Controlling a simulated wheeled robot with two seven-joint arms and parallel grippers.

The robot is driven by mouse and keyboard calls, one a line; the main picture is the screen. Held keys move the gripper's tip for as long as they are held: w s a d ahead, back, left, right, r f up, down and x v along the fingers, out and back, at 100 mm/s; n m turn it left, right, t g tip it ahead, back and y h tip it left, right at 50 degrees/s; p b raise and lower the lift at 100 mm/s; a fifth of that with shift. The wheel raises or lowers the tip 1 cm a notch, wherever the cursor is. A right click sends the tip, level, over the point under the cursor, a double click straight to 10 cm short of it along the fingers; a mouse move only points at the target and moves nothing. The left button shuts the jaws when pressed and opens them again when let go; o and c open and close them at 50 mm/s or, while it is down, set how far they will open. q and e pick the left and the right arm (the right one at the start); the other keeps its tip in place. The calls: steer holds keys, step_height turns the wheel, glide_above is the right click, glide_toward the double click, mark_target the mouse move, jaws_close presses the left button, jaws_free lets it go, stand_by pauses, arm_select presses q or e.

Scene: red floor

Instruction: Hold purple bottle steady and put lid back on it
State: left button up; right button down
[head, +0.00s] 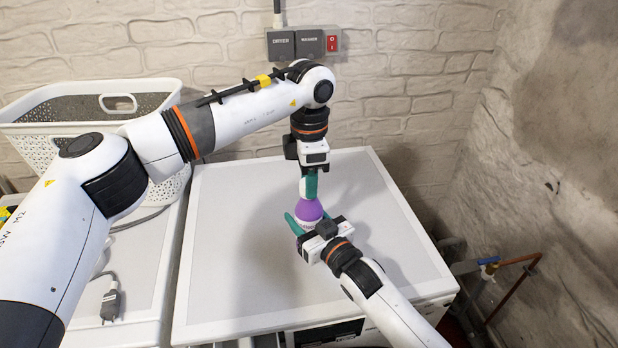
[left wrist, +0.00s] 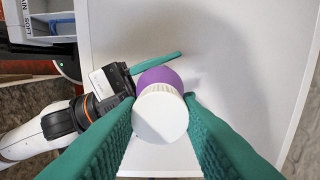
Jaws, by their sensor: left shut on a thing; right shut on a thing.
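The purple bottle (head: 308,211) stands upright on the white appliance top, with a pale lower part. My right gripper (head: 307,219) is shut on it from the front right, its green fingers around the body. The white lid (left wrist: 160,114) is between the green fingers of my left gripper (left wrist: 160,100), which is shut on it. In the head view my left gripper (head: 309,188) points straight down over the bottle, with the lid (head: 303,187) at the bottle's top. I cannot tell whether the lid is seated or just above; the fingers and lid hide the bottle's mouth.
The white appliance top (head: 235,240) is clear around the bottle. A white laundry basket (head: 38,140) stands at the back left. A plug with cable (head: 110,303) lies on the left surface. Wall switches (head: 303,43) are behind. Pipes (head: 515,275) run at the lower right.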

arm_select(q)
steer(key=m, duration=0.4)
steer(key=shift+m, duration=0.3)
steer(key=m, duration=1.1)
steer(key=shift+w, duration=0.1)
steer(key=o, duration=1.2)
steer(key=shift+c, duration=0.2)
step_height(320, 180, up, 12)
